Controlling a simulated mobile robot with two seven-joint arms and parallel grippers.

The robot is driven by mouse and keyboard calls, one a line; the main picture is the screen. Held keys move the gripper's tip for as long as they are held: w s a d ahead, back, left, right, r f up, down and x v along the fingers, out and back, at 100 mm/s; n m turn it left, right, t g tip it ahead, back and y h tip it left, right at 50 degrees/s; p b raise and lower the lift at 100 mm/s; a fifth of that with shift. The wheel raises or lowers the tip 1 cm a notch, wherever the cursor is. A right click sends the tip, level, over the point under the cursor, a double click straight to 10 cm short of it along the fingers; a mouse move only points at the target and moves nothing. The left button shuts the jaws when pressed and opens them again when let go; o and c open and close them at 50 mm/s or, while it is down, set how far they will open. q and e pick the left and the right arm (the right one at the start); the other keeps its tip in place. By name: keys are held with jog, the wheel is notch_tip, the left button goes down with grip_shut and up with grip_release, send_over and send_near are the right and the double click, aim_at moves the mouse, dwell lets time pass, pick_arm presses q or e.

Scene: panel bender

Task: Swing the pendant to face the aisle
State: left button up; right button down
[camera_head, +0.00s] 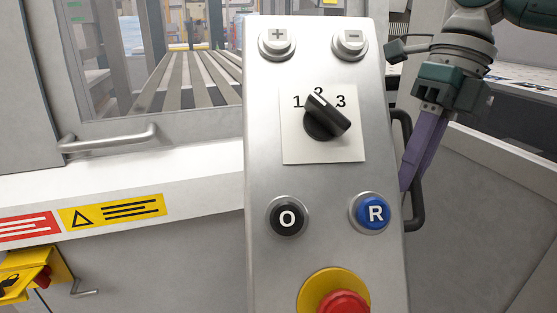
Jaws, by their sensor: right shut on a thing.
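The pendant (265,170) is a tall brushed-metal control panel that fills the middle of the head view, its face turned towards me and slightly tilted. It carries plus and minus buttons, a black rotary selector (326,117), a black O button, a blue R button and a red emergency stop (344,303) at the bottom edge. A dark handle (416,190) sticks out from its right side. My right gripper (408,182) comes down from the top right and is shut on this handle; its fingertips are partly hidden behind the pendant's edge. My left gripper is not in view.
Behind the pendant stands a grey machine with a window onto slatted bars (190,82) and a metal door handle (108,138). Yellow and red warning labels (112,210) and a yellow lockout box (32,273) are at lower left. Grey panels (495,200) stand close at right.

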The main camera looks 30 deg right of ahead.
dwell(0.3)
jog(key=c, duration=0.8)
grip_release()
jog(key=shift+w, duration=0.1)
jog(key=shift+c, duration=0.2)
jog(key=b+v, duration=0.4)
jog(key=v, duration=0.6)
